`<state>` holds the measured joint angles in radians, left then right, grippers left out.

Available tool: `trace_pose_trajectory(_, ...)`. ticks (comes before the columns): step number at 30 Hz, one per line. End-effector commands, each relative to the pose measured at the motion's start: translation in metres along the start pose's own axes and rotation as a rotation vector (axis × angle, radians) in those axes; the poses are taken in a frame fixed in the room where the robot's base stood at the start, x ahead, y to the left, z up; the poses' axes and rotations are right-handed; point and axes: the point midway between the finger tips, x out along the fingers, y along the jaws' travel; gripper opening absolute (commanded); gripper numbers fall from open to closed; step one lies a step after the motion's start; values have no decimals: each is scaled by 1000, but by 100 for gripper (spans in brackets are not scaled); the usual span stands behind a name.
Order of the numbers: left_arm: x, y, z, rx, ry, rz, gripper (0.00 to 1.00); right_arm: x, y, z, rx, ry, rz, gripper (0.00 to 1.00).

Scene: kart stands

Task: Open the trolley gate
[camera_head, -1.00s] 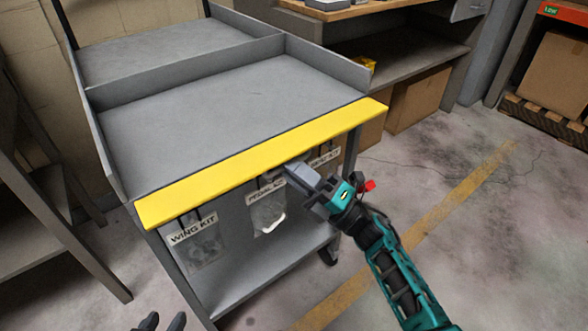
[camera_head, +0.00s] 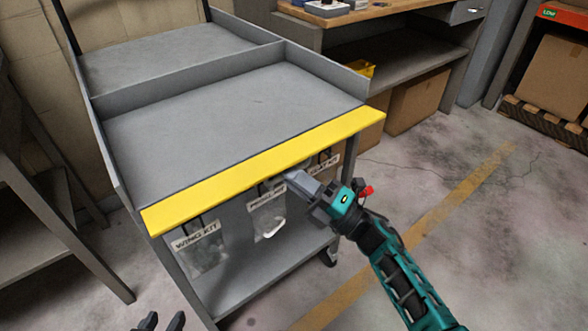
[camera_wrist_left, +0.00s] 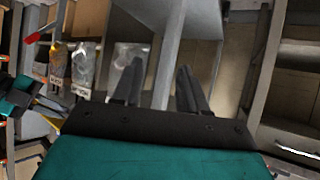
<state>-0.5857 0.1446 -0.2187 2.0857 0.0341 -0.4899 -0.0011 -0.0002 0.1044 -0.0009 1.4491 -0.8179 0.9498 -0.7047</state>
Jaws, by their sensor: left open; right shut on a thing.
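The grey trolley (camera_head: 200,120) stands in the middle of the head view. Its yellow gate (camera_head: 265,170) runs along the near edge of the top tray, with labelled bags hanging below. My right gripper (camera_head: 292,176) is at the gate's underside, right of its middle, and is shut on the gate; the gate partly hides its fingertips. My left gripper (camera_head: 160,322) shows only as dark fingertips at the bottom edge. In the left wrist view my left gripper (camera_wrist_left: 157,80) is open and empty, with a grey upright post visible between and beyond its fingers.
The wing kit bag (camera_head: 203,252) and the pedal kit bag (camera_head: 268,215) hang under the gate. A grey frame stands at the left. A workbench (camera_head: 385,12) and cardboard boxes (camera_head: 418,98) stand behind. The floor at the right is clear.

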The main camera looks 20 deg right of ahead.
Motion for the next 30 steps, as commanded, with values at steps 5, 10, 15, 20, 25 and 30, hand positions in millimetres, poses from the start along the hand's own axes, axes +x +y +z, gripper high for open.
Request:
trace_pose_trajectory(5,-14,-1,-11,-1,-16,-5,43,1,10,1,26,2,-64,0)
trace_pose_trajectory(10,-17,-1,-14,2,-18,-4,43,0,9,0,37,1,-88,0)
trace_pose_trajectory(15,-17,-2,-14,6,-17,-4,43,-1,7,0,37,1,-90,0)
trace_pose_trajectory(20,-17,-2,-14,8,-18,-4,43,-1,7,0,37,1,-90,13)
trace_pose_trajectory(25,-17,-2,-14,8,-17,-4,43,-1,7,0,37,1,-90,20)
trace_pose_trajectory(30,-17,-2,-16,8,-15,-4,43,-2,7,0,37,0,-90,20)
